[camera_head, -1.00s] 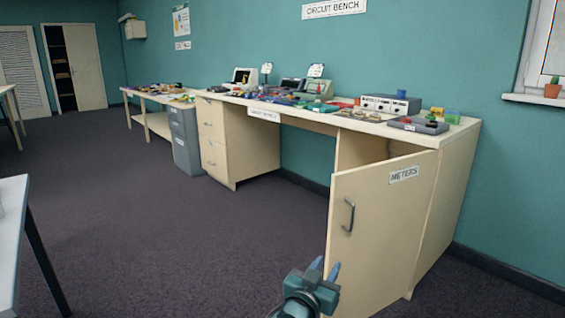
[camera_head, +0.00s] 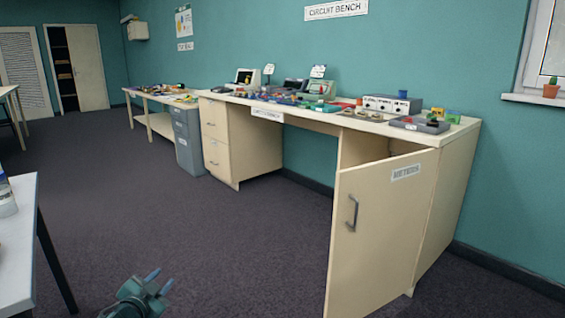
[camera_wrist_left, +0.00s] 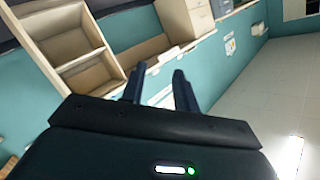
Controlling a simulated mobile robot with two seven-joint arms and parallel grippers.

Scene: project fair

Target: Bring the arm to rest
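My left gripper (camera_head: 157,281) is low in the head view, over the dark carpet and left of the cupboard door. Its two blue fingertips are apart with nothing between them. They also show apart and empty in the left wrist view (camera_wrist_left: 157,85). The cupboard door (camera_head: 380,235), labelled METERS, stands ajar at the right end of the circuit bench (camera_head: 335,118). The gripper is well clear of its grey handle (camera_head: 352,213). My right gripper is not in view.
A white table (camera_head: 20,240) with a bottle (camera_head: 6,195) stands at the left edge. A grey bin (camera_head: 188,142) stands beside the drawer unit (camera_head: 240,140). The carpet (camera_head: 220,230) between the table and bench is clear.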

